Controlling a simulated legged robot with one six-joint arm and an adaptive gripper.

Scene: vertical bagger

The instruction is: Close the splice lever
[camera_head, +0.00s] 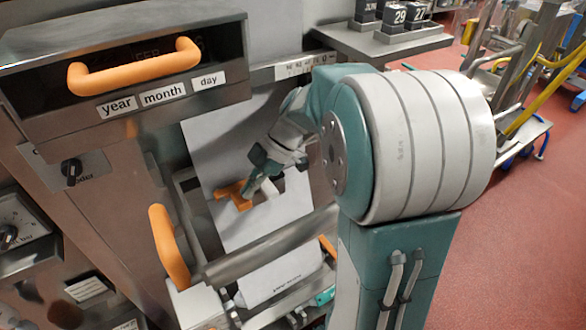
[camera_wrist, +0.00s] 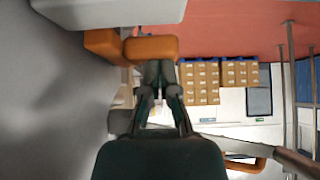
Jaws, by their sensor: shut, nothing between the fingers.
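An orange lever (camera_head: 232,194) sits in front of the white film sheet in the middle of the head view; I take it as the splice lever, though no label shows on it. In the wrist view its orange bar (camera_wrist: 151,48) lies just beyond my fingertips. My gripper (camera_head: 248,190) is shut and empty, with its tips at the right end of the lever. In the wrist view my gripper (camera_wrist: 160,70) overlaps the bar's lower edge. I cannot tell whether they touch. My gripper and wrist partly hide the lever's right side.
A drawer-like unit with an orange handle (camera_head: 134,68) stands at the upper left. Another orange handle (camera_head: 168,246) juts out below it. A metal roller (camera_head: 270,247) crosses below the lever. Red floor (camera_head: 530,230) is open at the right.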

